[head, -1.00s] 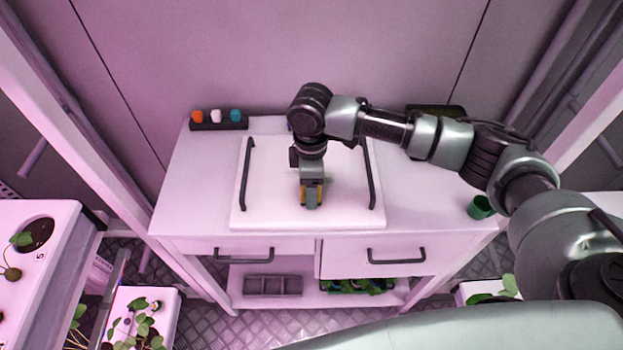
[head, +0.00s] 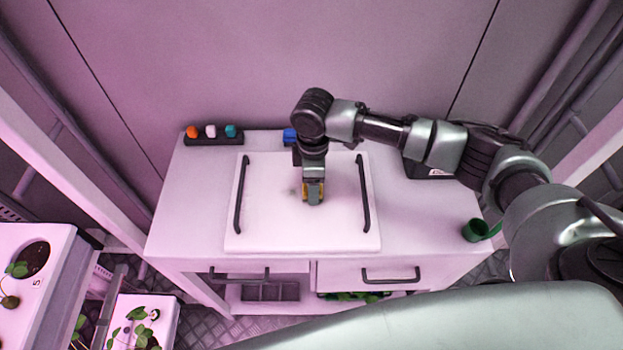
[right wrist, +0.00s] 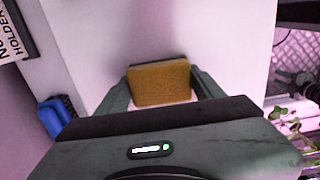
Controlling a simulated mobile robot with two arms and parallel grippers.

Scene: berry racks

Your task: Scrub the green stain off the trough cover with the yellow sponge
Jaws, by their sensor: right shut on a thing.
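The trough cover (head: 265,228) is a white board with two dark handles, lying on the white bench. A small, faint greenish stain (head: 292,191) shows near its middle, just left of my right gripper. My right gripper (head: 313,199) points down over the middle of the cover and is shut on the yellow sponge (head: 306,190). In the right wrist view the sponge (right wrist: 160,84) sits between both fingers, its broad yellow face towards the camera. The sponge is at or close above the cover; I cannot tell if it touches. My left gripper is not in view.
A dark holder (head: 213,140) with orange, white and teal caps stands at the back left of the bench. A blue brush-like thing (head: 290,136) is behind the cover. A green cup (head: 475,231) stands at the right, and a dark box (head: 428,170) at the back right.

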